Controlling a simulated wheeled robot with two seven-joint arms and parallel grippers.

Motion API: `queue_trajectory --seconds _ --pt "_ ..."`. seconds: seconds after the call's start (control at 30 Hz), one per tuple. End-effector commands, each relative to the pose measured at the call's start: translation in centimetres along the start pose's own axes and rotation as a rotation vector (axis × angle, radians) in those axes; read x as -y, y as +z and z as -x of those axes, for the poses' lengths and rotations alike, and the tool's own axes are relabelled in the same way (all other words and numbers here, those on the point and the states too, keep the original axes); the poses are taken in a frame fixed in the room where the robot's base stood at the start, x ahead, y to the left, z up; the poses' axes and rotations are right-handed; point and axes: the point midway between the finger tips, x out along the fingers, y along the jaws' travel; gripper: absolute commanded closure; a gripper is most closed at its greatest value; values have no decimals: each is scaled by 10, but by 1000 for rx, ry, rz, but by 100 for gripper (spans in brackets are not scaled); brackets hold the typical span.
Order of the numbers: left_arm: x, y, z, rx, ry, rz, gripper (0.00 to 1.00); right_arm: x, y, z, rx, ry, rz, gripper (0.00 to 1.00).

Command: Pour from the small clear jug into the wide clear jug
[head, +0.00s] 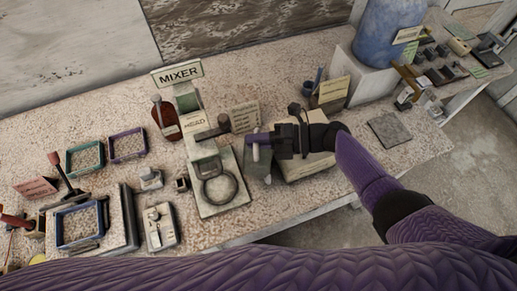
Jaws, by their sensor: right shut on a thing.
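My right gripper (262,143) reaches in from the right over the table, beside the mixer stand. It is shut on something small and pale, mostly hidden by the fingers. A greyish see-through shape (258,168) shows just below the fingers and looks like the small clear jug, but its outline is faint. I cannot make out the wide clear jug for certain. I cannot tell whether the held thing is upright or tilted, or whether anything flows. My left gripper is not in view.
The mixer (218,190) with its ring stands left of my right gripper. A pale block (305,167) lies under my right wrist. A dark red bottle (165,118), trays (85,157) and a scale (160,226) crowd the left. A blue barrel (385,40) stands at the back right.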

Motion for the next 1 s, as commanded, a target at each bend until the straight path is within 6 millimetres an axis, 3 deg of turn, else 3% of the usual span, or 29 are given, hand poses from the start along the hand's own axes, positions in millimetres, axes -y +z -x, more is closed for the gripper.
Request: queue_trajectory --seconds 1.0 --pt "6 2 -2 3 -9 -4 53 -4 10 1 -14 -1 -89 100"
